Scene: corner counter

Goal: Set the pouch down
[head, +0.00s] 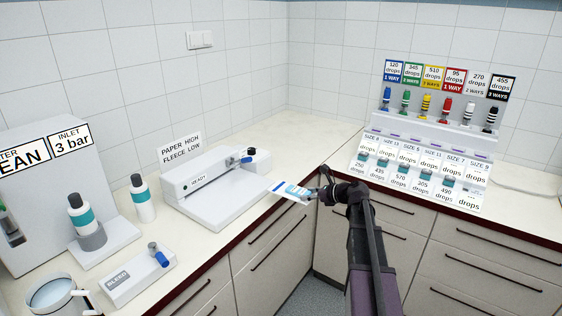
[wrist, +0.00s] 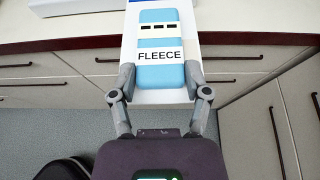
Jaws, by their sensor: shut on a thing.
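The pouch (head: 292,190) is a flat white packet with a blue edge strip and a light blue insert. In the wrist view the pouch (wrist: 197,20) shows the blue insert (wrist: 160,72) with a label reading "FLEECE". My gripper (wrist: 158,82) is shut on the pouch, one finger at each side of its near end. In the head view my gripper (head: 318,194) holds the pouch out over the counter's front edge, near the inner corner. I cannot tell how high the pouch is above the counter (head: 310,140).
A white sealer (head: 215,185) marked "PAPER HIGH FLEECE LOW" stands left of the pouch. Bottles (head: 143,198), a small device (head: 138,277) and a jug (head: 52,297) are further left. The counter's back corner is clear.

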